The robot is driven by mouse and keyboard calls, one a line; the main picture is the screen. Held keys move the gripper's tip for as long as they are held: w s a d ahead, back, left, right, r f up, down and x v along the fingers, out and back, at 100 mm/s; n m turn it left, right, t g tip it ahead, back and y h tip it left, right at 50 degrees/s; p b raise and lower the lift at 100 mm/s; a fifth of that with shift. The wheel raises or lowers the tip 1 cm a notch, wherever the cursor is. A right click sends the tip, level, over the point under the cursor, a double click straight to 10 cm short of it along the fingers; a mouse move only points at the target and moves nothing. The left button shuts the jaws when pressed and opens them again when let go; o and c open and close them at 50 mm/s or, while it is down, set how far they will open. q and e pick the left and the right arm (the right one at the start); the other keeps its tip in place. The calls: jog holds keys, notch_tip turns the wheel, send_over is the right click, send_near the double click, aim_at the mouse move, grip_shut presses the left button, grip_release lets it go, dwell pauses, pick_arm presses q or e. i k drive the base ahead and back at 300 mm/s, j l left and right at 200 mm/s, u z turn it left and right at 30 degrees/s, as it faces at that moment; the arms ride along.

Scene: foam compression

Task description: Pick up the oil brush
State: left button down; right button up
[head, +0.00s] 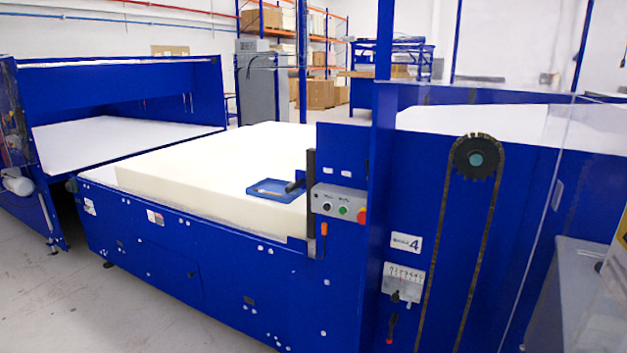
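Neither of my grippers shows in the head view. A small upright tool with an orange handle (324,229) and a darker lower part is at the front of the blue machine, just below the control box; it may be the oil brush, but it is too small to be sure. A shallow blue tray (288,196) lies on the white foam block (200,170) near its right end. Something small seems to lie in the tray, too small to make out.
A grey control box (338,203) with green, black and red buttons sits on the machine. To its right are a chain on a sprocket (480,158) and a panel with a black lever (391,325). Grey floor (120,310) is clear at the lower left.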

aim_at(257, 190)
jog(key=k+l+z, duration=0.15)
jog(key=l, duration=0.25)
jog(key=k+l+z, duration=0.15)
jog(key=l, duration=0.25)
jog(key=l+z, duration=0.15)
jog(key=l, duration=0.25)
jog(key=j, duration=0.7)
jog(key=i+j+u, duration=0.1)
jog(key=i+j, duration=0.15)
jog(key=j, duration=0.25)
jog(key=i+j+u, duration=0.15)
jog(key=i+j, duration=0.15)
jog(key=j, duration=0.2)
jog(key=i+j+u, duration=0.1)
jog(key=i+j, duration=0.25)
jog(key=i+j+u, duration=0.1)
jog(key=i, duration=0.45)
jog(key=i+j, duration=0.1)
jog(key=i, duration=0.5)
jog(key=z, duration=1.9)
jog(key=u, duration=0.3)
